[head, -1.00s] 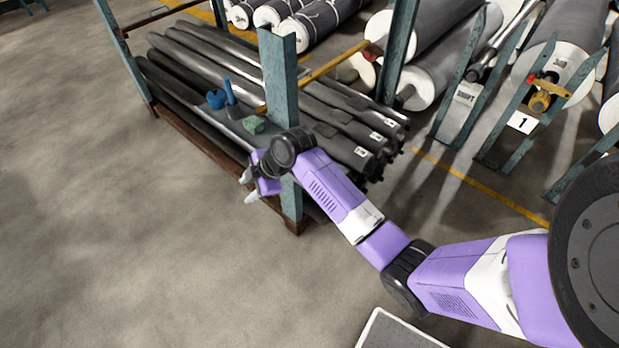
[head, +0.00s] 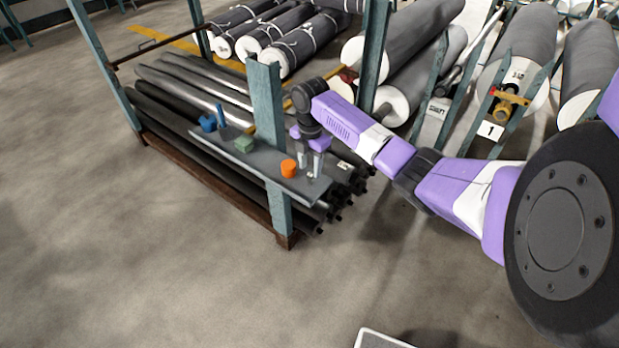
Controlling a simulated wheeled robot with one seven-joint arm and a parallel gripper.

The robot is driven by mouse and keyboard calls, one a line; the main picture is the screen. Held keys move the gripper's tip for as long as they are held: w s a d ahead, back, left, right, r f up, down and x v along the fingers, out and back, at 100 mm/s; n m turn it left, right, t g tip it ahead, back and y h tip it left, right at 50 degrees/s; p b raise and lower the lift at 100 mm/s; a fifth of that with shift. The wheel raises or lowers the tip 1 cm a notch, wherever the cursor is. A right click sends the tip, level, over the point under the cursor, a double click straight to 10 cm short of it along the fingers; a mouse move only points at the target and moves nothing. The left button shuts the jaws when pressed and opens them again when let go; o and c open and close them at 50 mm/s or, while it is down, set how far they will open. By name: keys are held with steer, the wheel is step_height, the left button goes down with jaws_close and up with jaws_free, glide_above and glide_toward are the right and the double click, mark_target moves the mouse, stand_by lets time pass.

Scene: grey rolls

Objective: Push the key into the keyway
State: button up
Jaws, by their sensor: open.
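A narrow grey shelf (head: 262,165) on the rack holds small coloured parts. A blue part (head: 208,123) and a thin upright blue piece (head: 221,116) are at its far left end. A green block (head: 244,143) lies near them. An orange round piece (head: 289,168) stands towards the right end. I cannot tell which of these is the key or where the keyway is. My gripper (head: 310,174) is open and points down over the shelf's right end, just right of the orange piece. I see nothing held; contact with the shelf cannot be told.
A blue-green rack post (head: 268,105) rises beside the shelf, left of my gripper. Dark rolls (head: 185,85) lie stacked behind and below. The floor (head: 150,260) in front is clear.

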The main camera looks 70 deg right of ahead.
mark_target(310, 174)
steer(key=shift+f+p, duration=0.35)
steer(key=shift+f, duration=1.85)
jaws_close()
